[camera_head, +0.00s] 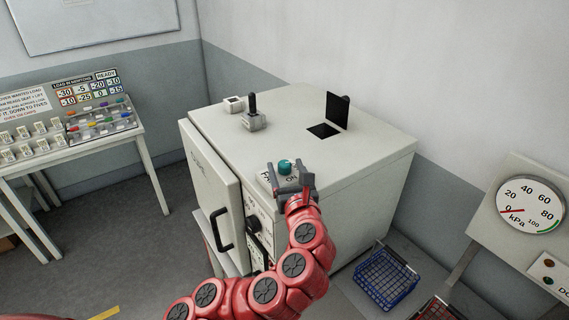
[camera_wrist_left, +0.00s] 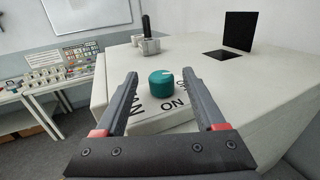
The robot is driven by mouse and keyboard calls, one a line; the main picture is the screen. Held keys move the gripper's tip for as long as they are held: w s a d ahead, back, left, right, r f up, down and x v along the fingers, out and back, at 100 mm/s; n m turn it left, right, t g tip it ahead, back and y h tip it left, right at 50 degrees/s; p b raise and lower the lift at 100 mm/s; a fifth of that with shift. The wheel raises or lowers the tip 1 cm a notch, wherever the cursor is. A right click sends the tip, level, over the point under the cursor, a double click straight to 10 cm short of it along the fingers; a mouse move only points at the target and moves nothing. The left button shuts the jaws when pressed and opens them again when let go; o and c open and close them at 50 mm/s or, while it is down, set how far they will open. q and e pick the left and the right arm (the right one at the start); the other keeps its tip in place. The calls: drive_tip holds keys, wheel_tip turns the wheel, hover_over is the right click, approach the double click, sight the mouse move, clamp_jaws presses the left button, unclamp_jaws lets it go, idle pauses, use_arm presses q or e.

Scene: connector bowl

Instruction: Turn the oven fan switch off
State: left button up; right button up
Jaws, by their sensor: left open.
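The fan switch is a teal round knob (camera_head: 285,167) on a white labelled plate on top of the white oven cabinet (camera_head: 373,137). In the left wrist view the knob (camera_wrist_left: 161,84) has a pale mark on its top, and the plate (camera_wrist_left: 150,119) shows "ON" and part of "FAN". My left gripper (camera_head: 287,172) is open, with one finger on each side of the knob and a gap to it in the wrist view. Other lettering on the plate is partly hidden by the fingers. My right gripper is not in view.
A black lever on a grey base (camera_head: 253,114), a small white box (camera_head: 233,104) and an open black hatch (camera_head: 337,110) are on the oven top. The oven door (camera_head: 212,190) is at the left. A blue basket (camera_head: 386,279) stands on the floor.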

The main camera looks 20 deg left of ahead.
use_arm(q)
drive_tip(key=shift+p+x, duration=0.35)
drive_tip(key=shift+x, duration=0.9)
clamp_jaws()
